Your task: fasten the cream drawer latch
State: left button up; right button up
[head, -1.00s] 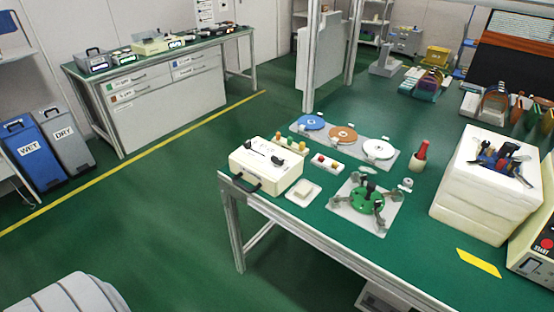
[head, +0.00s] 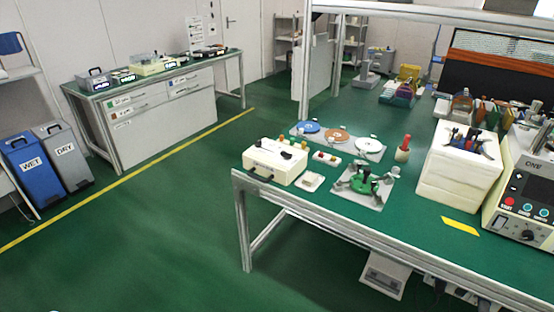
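Neither of my grippers is in view.
Three discs on a tray (head: 368,158), a green fixture on a plate (head: 362,187), a red-topped bottle (head: 403,148), a cream block stack (head: 452,180) and a control machine (head: 525,195) occupy the bench. Blue (head: 32,168) and grey (head: 68,160) bins stand left. Green floor in front is clear.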

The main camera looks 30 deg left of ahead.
aim_at(286, 156)
jog(key=z, duration=0.65)
jog(key=i, duration=1.1)
jog(key=u, duration=0.3)
